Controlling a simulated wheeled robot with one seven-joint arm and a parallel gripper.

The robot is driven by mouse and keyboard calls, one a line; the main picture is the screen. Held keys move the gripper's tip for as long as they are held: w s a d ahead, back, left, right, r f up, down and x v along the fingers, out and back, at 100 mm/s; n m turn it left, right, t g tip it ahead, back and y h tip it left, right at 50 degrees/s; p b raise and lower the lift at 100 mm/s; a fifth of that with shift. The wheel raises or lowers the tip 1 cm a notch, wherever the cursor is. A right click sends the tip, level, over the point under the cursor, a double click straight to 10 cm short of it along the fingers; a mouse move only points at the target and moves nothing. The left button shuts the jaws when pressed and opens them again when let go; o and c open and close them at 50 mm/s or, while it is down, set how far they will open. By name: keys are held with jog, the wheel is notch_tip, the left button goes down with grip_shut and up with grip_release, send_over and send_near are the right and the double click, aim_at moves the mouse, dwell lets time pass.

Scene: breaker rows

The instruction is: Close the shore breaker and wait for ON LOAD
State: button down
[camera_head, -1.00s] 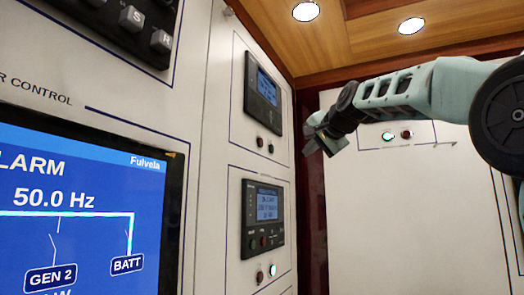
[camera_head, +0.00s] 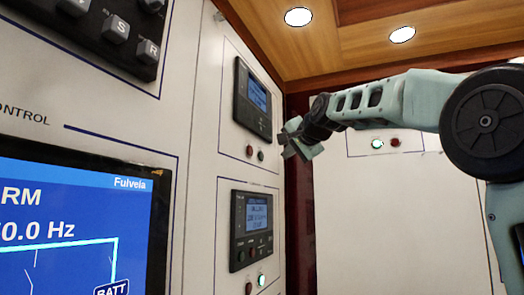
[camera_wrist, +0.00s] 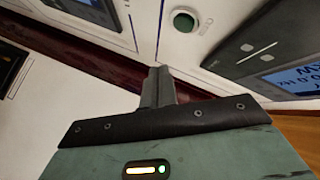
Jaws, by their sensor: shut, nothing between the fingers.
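My gripper (camera_head: 290,140) is shut and empty in front of the panel wall, just right of the upper controller (camera_head: 253,98) in the head view. The wrist view shows its fingers (camera_wrist: 158,84) together, with nothing between them. A large blue screen (camera_head: 60,230) at lower left shows part of an alarm heading, a Hz reading and a BATT box; its left part is cut off. The lower controller (camera_head: 252,231) has a lit display too small to read. No breaker labelled shore is readable, and ON LOAD is not readable.
Lit and dark round lamps or buttons sit below the controllers, one lit (camera_head: 262,280). A green round button (camera_wrist: 185,22) and a dark display unit (camera_wrist: 270,55) show in the wrist view. A white panel (camera_head: 400,210) stands at right.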

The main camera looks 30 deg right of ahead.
aim_at(261, 156)
jog(key=shift+w+a+p, duration=1.4)
jog(key=shift+w+p, duration=0.15)
jog(key=shift+w, duration=0.15)
jog(key=shift+w+r, duration=0.1)
dwell(0.8)
jog(key=shift+w+a+p, duration=0.2)
jog(key=shift+a+p, duration=0.05)
jog(key=shift+p, duration=0.1)
jog(key=shift+w+a, duration=0.25)
jog(key=shift+w, duration=0.1)
dwell(0.7)
jog(key=shift+s+d, duration=0.5)
jog(key=shift+s, duration=0.15)
